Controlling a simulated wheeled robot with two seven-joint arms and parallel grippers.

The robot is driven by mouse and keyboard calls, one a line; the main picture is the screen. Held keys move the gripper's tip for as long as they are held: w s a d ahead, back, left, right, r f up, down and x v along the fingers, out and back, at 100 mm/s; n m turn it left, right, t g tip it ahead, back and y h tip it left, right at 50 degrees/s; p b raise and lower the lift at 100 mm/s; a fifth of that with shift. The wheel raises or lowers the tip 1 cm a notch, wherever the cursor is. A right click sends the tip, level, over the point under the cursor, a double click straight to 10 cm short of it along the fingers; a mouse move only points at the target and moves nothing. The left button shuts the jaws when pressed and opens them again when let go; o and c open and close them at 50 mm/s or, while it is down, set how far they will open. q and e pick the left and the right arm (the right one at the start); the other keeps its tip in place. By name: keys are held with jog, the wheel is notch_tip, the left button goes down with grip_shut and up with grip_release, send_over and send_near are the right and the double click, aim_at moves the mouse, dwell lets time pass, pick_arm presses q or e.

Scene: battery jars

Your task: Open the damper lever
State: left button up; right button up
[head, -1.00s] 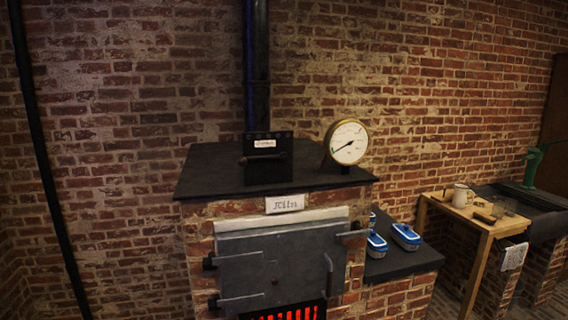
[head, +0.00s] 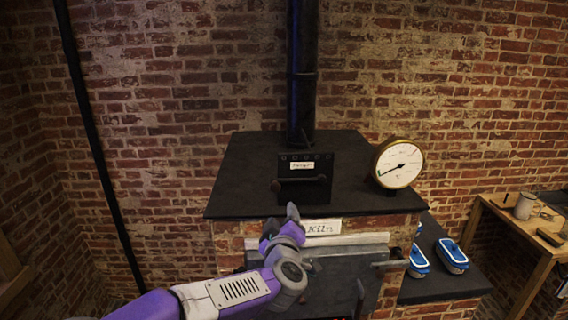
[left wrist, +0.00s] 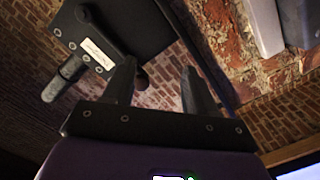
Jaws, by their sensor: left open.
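The damper lever (head: 300,181) is a dark bar across the front of a black plate (head: 317,158) with a small white label, standing on the kiln top. In the left wrist view the labelled plate (left wrist: 130,25) is tilted at the upper left, with a dark lever arm and a cylindrical handle (left wrist: 64,80). My left gripper (head: 284,216) is open and empty, in front of the kiln's top edge and just below the lever in the head view. In the left wrist view its fingers (left wrist: 160,80) stand apart, with the handle outside them at the left.
A round brass gauge (head: 399,165) stands right of the plate, and a black flue pipe (head: 302,70) rises behind it. The grey kiln door (head: 345,265) is below, partly hidden by my left arm.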

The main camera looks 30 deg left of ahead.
aim_at(275, 190)
pick_arm(q)
jog(key=shift+n+y, duration=0.5)
jog(key=shift+n, duration=0.1)
jog(key=r, duration=0.3)
jog(key=a+r, duration=0.1)
jog(key=r, duration=0.1)
jog(key=shift+s, duration=0.35)
jog(key=shift+w+a, duration=0.25)
jog(key=shift+a, duration=0.05)
jog(key=p+x, duration=0.1)
jog(key=x, duration=0.5)
jog(key=shift+w+a, duration=0.15)
jog(key=shift+f, duration=0.15)
grip_shut()
